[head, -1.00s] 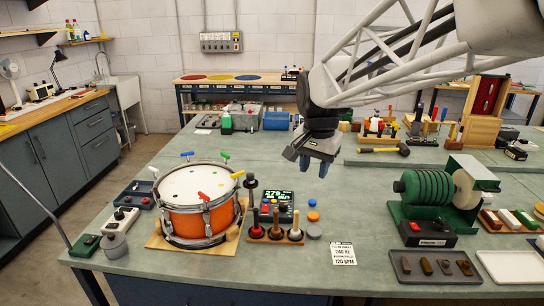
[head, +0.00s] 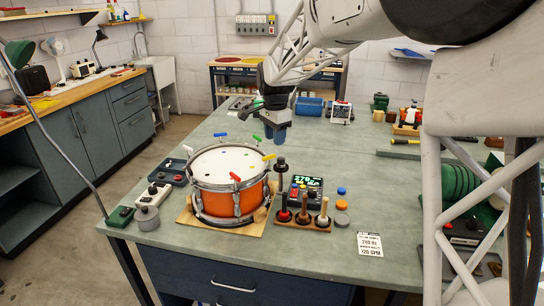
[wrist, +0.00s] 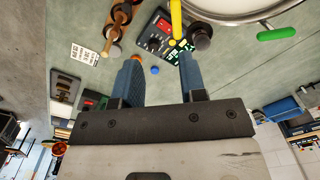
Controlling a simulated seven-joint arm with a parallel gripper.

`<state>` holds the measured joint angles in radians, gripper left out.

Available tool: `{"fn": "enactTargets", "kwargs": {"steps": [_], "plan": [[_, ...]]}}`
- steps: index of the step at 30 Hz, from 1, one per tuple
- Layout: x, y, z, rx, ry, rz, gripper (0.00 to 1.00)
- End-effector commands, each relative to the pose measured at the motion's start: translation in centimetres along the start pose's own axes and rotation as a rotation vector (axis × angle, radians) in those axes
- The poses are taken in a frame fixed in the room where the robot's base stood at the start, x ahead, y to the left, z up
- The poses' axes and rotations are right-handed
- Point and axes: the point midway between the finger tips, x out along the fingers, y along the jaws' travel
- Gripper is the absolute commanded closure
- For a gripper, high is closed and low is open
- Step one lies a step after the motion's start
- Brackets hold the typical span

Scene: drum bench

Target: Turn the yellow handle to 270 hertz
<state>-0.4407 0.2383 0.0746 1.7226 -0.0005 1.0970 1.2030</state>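The orange drum (head: 215,203) with a white head stands at the left of the bench. Its yellow handle (head: 268,157) is at the right of the rim; it also shows in the wrist view (wrist: 176,18). Blue (head: 220,134), green (head: 257,138) and red (head: 235,177) handles sit around the rim. A meter (head: 306,184) beside the drum seems to read 270. My gripper (head: 276,142) points down above the bench beyond the drum's right side. In the wrist view its blue fingers (wrist: 158,58) are wide apart, nothing between them. The yellow handle lies beyond the fingertips.
A dark upright post (head: 280,170) stands close to the yellow handle. A rack of mallets (head: 303,222) stands in front of the meter. A printed card (head: 370,244) lies to the right, its small text hard to read. Bench space behind the meter is clear.

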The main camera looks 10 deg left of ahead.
Motion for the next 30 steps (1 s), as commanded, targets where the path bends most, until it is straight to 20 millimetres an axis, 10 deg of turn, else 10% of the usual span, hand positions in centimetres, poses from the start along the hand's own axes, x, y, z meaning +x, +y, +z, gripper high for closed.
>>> {"fn": "enactTargets", "kwargs": {"steps": [30], "plan": [[3.6, -2.3, 0.7, 0.029, -0.004, 0.010, 0.62]]}}
